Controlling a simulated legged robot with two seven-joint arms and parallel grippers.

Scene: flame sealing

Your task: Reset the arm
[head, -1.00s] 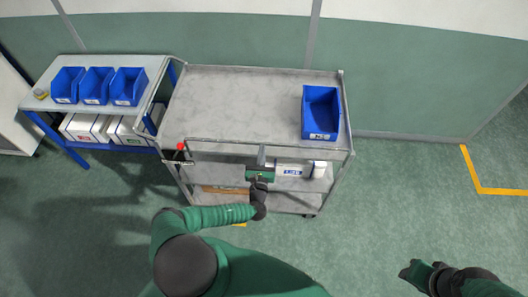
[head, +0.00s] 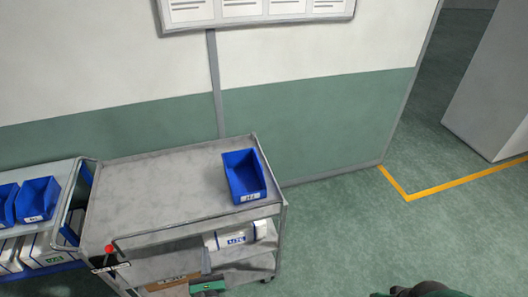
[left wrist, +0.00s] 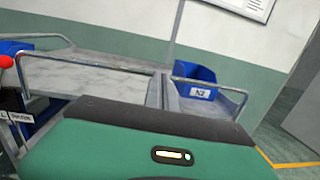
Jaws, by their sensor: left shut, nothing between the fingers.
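My left gripper (head: 206,262) is low in the head view, in front of the grey trolley (head: 140,205). Its grey fingers are together and empty. In the left wrist view the fingers (left wrist: 164,92) point away over my green wrist housing, toward the trolley top. My right gripper (head: 430,289) only just shows at the bottom edge, right of the trolley; its fingers cannot be made out.
A blue bin (head: 245,176) stands at the right of the trolley top; the rest of the top is bare. A white box (head: 236,234) is on a lower shelf. A red knob (head: 108,249) sits at the front left corner. Blue bins (head: 38,198) stand on the left table.

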